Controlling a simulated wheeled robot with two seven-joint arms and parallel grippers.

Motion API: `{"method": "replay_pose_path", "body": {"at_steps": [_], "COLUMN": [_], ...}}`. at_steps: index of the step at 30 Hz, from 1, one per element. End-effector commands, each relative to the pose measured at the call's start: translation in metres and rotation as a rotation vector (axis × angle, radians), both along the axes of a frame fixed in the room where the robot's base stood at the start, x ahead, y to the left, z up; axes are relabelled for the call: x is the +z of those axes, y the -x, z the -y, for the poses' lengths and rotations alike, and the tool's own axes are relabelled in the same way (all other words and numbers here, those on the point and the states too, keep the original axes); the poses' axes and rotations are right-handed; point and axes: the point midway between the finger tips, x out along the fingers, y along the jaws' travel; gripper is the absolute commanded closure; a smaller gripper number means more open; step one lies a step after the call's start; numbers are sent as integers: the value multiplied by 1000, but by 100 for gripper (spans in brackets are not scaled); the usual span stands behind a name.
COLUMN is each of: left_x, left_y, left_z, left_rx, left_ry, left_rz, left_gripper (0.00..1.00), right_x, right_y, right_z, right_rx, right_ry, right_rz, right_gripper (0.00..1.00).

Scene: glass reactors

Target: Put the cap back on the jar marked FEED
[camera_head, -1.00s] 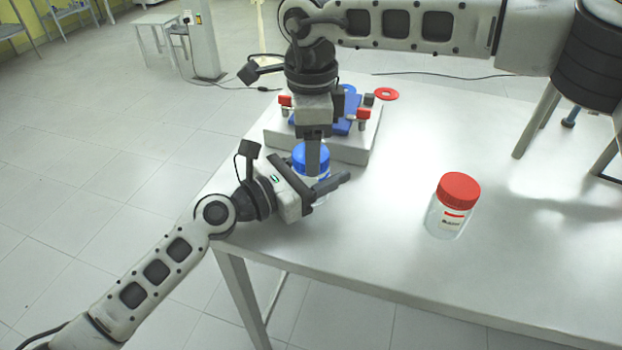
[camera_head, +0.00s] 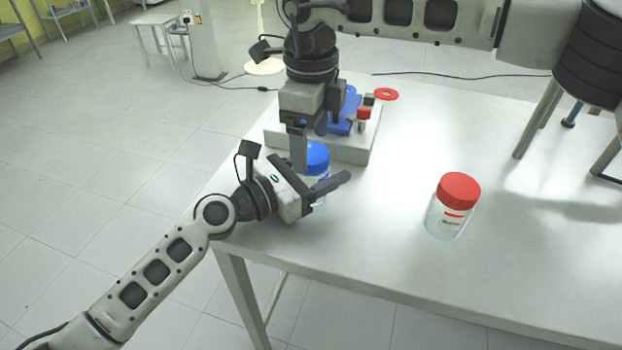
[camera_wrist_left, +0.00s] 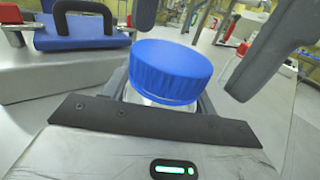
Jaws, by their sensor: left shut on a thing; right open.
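A clear jar with a blue cap (camera_head: 317,157) stands near the table's left edge. My left gripper (camera_head: 318,183) is shut around the jar's body below the cap. My right gripper (camera_head: 301,150) is open, pointing down at the left side of the cap; its fingers also show behind and beside the cap in the left wrist view. A second jar with a red cap (camera_head: 458,190) stands upright to the right. I cannot read either jar's label.
A pale block (camera_head: 350,150) with a blue handled piece (camera_head: 347,117) and red-ended clamps stands behind the blue-capped jar. A red ring (camera_head: 386,94) lies on the table (camera_head: 400,270) beside it. The table's middle and right are largely clear.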

Motion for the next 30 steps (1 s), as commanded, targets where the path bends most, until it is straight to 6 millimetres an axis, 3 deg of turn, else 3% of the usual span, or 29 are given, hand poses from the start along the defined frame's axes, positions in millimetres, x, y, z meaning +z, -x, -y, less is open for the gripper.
{"method": "replay_pose_path", "body": {"at_steps": [6,13,18,27,28,30], "left_x": [-1,-1,-1,-1,-1,-1], "left_y": [0,0,0,0,0,0], "left_z": [0,0,0,0,0,0], "left_rx": [0,0,0,0,0,0], "left_ry": [-1,-1,-1,-1,-1,-1], "left_rz": [-1,-1,-1,-1,-1,-1], "left_gripper": [100,100,100,100,37,18], "right_x": [49,89,102,103,103,103], "right_y": [-1,0,0,1,1,0], "right_z": [0,0,0,0,0,0], "right_rx": [-1,-1,0,0,0,0], "right_ry": [-2,-1,0,1,1,0], "right_rz": [4,3,1,0,0,0], "right_gripper": [23,23,23,23,23,23]}}
